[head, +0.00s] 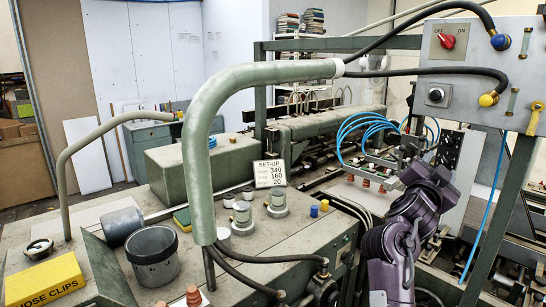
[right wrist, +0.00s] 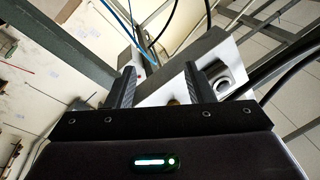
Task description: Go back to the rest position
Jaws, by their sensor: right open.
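My right arm comes up from the bottom of the head view, and its dark purple wrist ends at my right gripper (head: 412,150), below the grey control box (head: 462,66). The fingers are small and hard to make out there. In the right wrist view my right gripper (right wrist: 161,82) has its two dark fingers wide apart with nothing held between them. Beyond them a grey box with a pale face and a round button (right wrist: 222,86) shows, apart from the fingers as far as I can tell. I cannot make out my left gripper in either view.
Blue hoses (head: 358,126) and a row of suckers hang near my right gripper. A thick green pipe (head: 198,150) arches over the bench. A set-up card (head: 269,173), a grey cup (head: 153,255) and a yellow hose clips box (head: 44,280) stand to the left.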

